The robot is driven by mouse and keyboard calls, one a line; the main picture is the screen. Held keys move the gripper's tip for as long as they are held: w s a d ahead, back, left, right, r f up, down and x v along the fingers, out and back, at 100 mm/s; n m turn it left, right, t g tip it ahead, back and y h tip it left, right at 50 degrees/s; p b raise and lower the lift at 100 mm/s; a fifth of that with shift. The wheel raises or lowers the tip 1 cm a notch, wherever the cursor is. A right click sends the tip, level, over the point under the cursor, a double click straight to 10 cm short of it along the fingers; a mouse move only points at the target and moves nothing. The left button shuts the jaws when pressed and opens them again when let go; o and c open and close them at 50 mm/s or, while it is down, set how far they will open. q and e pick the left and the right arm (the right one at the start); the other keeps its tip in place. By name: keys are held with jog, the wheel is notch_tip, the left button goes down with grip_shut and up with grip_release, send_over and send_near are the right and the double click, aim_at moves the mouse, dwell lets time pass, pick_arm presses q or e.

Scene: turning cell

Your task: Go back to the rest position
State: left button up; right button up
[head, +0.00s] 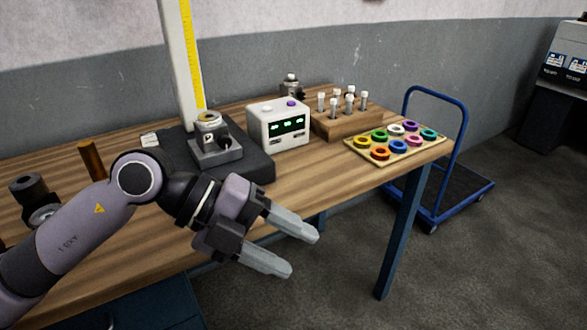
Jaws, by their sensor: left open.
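My left gripper (294,250) is in the head view, out past the front edge of the wooden table (340,174). Its two pale fingers are apart, with nothing between them. They point right and a little down. My left arm comes in from the lower left and passes over the table's front edge. My right gripper is not in the view.
On the table stand a dark gauge base (258,169) with a yellow-scaled column, a white display box (279,124), a wooden block (346,123) with several pins, and a board (363,154) of coloured rings. A blue trolley (462,187) stands right. Floor between is free.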

pick_arm(q)
jog(key=w+a+f+n+t+y, duration=0.15)
jog(key=a+f+n+t, duration=0.35)
jog(key=n+t, duration=0.55)
jog(key=w+a+f+n+t, duration=0.4)
jog(key=n+t, duration=0.4)
jog(key=n, duration=0.6)
jog(key=s+a+f+n+g+y, duration=0.3)
jog(key=s+f, duration=0.4)
jog(key=f, duration=0.4)
jog(key=s+a+f+n+g+y+p, duration=0.1)
jog(key=s+a+f+n+g+y, duration=0.2)
jog(key=s+f, duration=0.4)
notch_tip(320, 180, down, 5)
jog(key=shift+s+a+g+y, duration=0.3)
jog(key=shift+a+g+y, duration=0.35)
jog(key=shift+a+y, duration=0.45)
jog(key=shift+a+n, duration=0.15)
jog(key=shift+n, duration=0.1)
